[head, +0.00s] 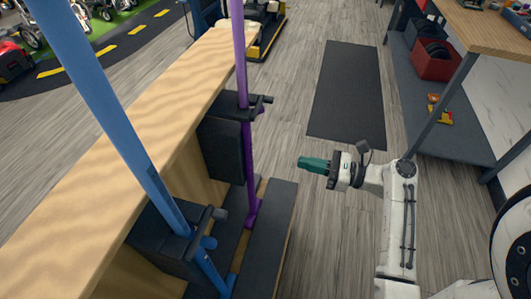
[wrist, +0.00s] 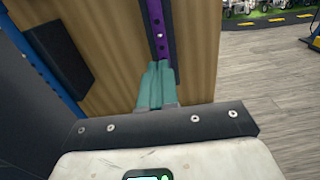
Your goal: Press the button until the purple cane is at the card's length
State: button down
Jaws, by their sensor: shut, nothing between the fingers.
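The purple cane (head: 241,60) stands upright in a black clamp (head: 222,148) on the wooden stand, its top cut off by the picture's edge. A dark knob (head: 267,99) sticks out to the right of it; I cannot tell whether this is the button. In the wrist view the purple cane (wrist: 159,30) shows a line of small holes, just beyond my fingertips. My gripper (head: 302,163) has teal fingers, shut and empty, pointing left toward the cane with a gap between. The fingers also show in the wrist view (wrist: 157,68). I can make out no card.
A blue cane (head: 105,100) stands nearer, in another black clamp (head: 165,240). The wooden stand (head: 120,120) fills the left. A dark mat (head: 347,90) lies on open floor. A workbench (head: 490,35) with a red bin (head: 435,62) on its shelf stands right.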

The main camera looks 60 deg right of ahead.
aim_at(253, 151)
jog(key=x, duration=1.1)
jog(key=shift+w+a+b, duration=0.2)
jog(key=shift+w+b, duration=0.1)
